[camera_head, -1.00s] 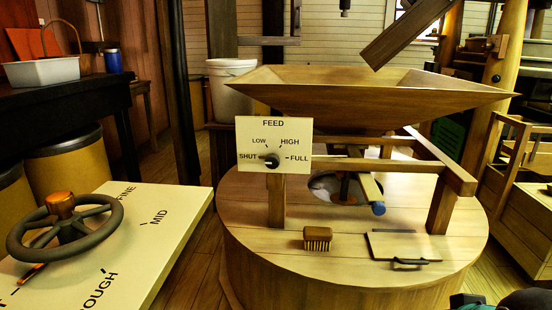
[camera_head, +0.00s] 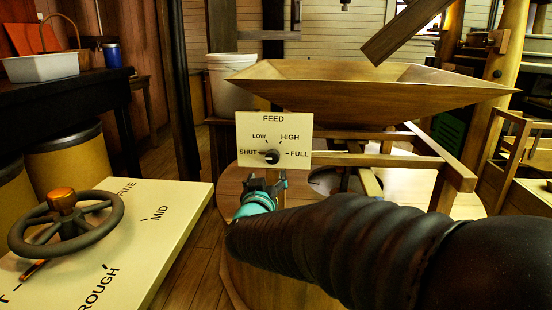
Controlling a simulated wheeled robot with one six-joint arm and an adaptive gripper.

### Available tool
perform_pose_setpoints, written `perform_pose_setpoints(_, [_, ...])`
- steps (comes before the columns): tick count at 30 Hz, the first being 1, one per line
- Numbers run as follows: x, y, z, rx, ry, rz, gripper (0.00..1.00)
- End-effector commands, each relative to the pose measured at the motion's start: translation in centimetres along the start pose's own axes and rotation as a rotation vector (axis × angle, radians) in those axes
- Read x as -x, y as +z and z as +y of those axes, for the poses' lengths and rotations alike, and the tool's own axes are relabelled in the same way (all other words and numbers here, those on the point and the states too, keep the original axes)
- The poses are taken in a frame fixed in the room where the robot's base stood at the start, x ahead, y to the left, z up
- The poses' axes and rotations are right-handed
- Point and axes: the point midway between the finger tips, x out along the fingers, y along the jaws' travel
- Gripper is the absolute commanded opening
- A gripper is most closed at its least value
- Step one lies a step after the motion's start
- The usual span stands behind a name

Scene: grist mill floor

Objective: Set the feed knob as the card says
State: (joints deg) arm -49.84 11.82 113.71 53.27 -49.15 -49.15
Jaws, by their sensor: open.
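The feed knob (camera_head: 271,157) is a small dark knob on the cream FEED panel (camera_head: 245,127), below the hopper. The panel is marked SHUT, LOW, HIGH and FULL. The knob's pointer seems to lie to the left, toward SHUT, but it is small. My gripper (camera_head: 266,182) is open just below the knob in the picture, with its fingers toward the panel. I see nothing between the fingers, and I cannot tell how far it is from the panel. No card with a readable setting shows.
The hopper (camera_head: 330,97) and its wooden frame (camera_head: 463,178) stand behind and right of the panel. My arm hides much of the round millstone cover. A handwheel (camera_head: 65,222) on a cream board marked FINE, MID and ROUGH (camera_head: 165,240) is at left.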

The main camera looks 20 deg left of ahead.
Motion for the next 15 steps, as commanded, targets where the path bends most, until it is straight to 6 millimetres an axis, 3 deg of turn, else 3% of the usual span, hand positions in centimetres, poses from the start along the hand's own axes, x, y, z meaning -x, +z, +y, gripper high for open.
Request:
perform_pose_setpoints(8, [-1.8,0.2,-0.5,0.011,0.023,0.009,0.68])
perform_pose_setpoints(15, [-6.1,0.1,-0.4,0.011,0.023,0.008,0.68])
